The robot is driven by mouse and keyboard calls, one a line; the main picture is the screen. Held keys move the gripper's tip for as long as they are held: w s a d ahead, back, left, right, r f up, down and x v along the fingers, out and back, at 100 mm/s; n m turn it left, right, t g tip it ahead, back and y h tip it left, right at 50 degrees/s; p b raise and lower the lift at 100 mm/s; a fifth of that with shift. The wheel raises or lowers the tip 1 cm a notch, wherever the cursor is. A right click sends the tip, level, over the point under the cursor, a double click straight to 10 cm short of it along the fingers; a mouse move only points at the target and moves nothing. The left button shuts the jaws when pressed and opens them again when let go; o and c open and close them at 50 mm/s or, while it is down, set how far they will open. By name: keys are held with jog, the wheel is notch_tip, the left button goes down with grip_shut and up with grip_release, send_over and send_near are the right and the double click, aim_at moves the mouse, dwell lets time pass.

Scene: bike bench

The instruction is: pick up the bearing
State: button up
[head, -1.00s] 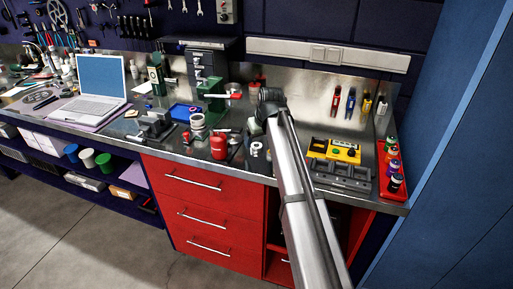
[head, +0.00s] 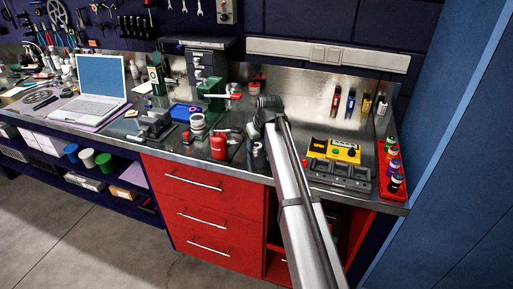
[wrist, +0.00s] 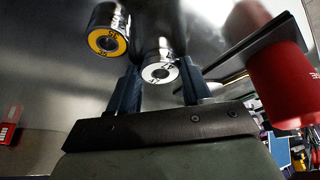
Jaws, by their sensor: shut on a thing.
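My gripper (wrist: 158,78) shows in the wrist view with its two dark blue fingers on either side of a silver cylinder with a white, marked end ring, which looks like the bearing (wrist: 160,71). The jaws are shut on it. A similar cylinder with a yellow end ring (wrist: 108,41) stands just to the left, outside the fingers. In the head view my gripper (head: 254,134) is low over the bench, right of the red can, and the arm hides part of this spot. The held bearing is too small to make out clearly there.
The red can (head: 218,146) stands close by on the left; it is also large at right in the wrist view (wrist: 285,85). A yellow box (head: 344,152), a grey tray (head: 340,178) and a red rack of bottles (head: 393,186) lie to the right.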

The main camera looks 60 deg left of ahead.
jog(key=shift+c, duration=1.1)
notch_tip(320, 180, up, 9)
jog(key=n+g, duration=0.2)
jog(key=n, duration=0.3)
send_over(232, 138)
jog(key=d, duration=0.1)
jog(key=f, duration=0.1)
jog(key=shift+w+d+f, duration=0.1)
jog(key=shift+w+f, duration=0.1)
jog(key=shift+f, duration=1.2)
jog(key=shift+w+d+f, duration=0.1)
jog(key=shift+w+f, duration=0.05)
jog(key=shift+f, duration=1.25)
jog(key=shift+f, duration=0.6)
jog(key=o, duration=0.8)
jog(key=shift+o, duration=0.2)
jog(key=v, duration=1.1)
